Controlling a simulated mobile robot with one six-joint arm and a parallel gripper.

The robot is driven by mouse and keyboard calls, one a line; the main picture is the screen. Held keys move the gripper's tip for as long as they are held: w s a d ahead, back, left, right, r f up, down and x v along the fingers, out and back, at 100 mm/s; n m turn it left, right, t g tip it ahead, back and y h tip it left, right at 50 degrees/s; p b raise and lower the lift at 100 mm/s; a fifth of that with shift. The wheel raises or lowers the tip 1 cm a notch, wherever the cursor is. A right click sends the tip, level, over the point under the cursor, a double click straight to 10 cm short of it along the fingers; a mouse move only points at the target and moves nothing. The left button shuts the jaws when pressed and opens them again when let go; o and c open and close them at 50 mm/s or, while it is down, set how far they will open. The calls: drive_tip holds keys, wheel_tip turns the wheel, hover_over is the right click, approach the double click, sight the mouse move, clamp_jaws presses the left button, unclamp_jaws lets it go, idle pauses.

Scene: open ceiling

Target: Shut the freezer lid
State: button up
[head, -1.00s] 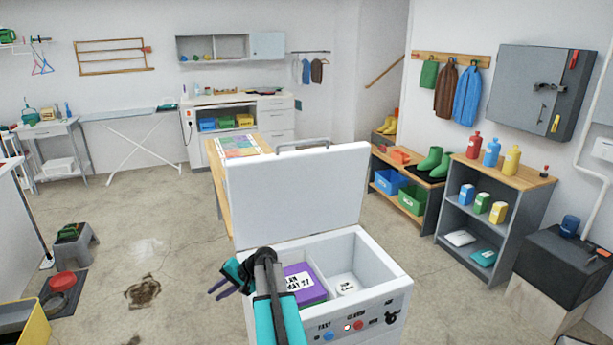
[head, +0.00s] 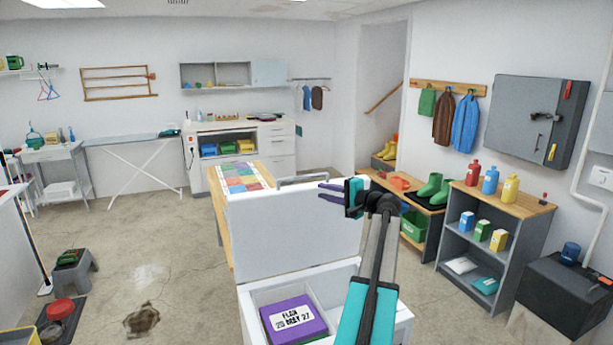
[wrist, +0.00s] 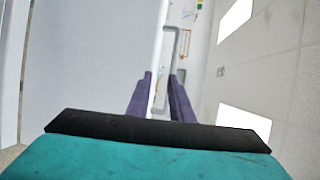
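The white freezer (head: 250,318) is open below me. Its lid (head: 280,235) stands upright at the back, with a grey bar handle (head: 303,179) along the top edge. My gripper (head: 322,191) is near the lid's upper right part. In the wrist view, its purple fingers (wrist: 162,85) are apart with a gap between them. The lid (wrist: 95,60) fills the left of that view, and its edge runs up between the fingers. I cannot tell whether the fingers touch the lid. My arm hides the freezer's right part.
A purple labelled box (head: 292,318) lies inside the freezer's left compartment. A wooden table (head: 222,205) stands behind the lid. A shelf unit (head: 462,215) with bottles is at the right. Open floor (head: 180,270) lies to the left.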

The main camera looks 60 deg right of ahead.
sight(308, 177)
drive_tip(key=s+r, duration=0.1)
drive_tip(key=s+d+r, duration=0.1)
drive_tip(key=shift+s+d+r+h, duration=0.15)
drive_tip(key=shift+d+r+h, duration=0.1)
drive_tip(key=shift+r+h, duration=0.15)
drive_tip(key=p+x, duration=0.5)
drive_tip(key=x, duration=0.7)
drive_tip(key=shift+w+d+r, duration=0.1)
drive_tip(key=shift+w, duration=0.8)
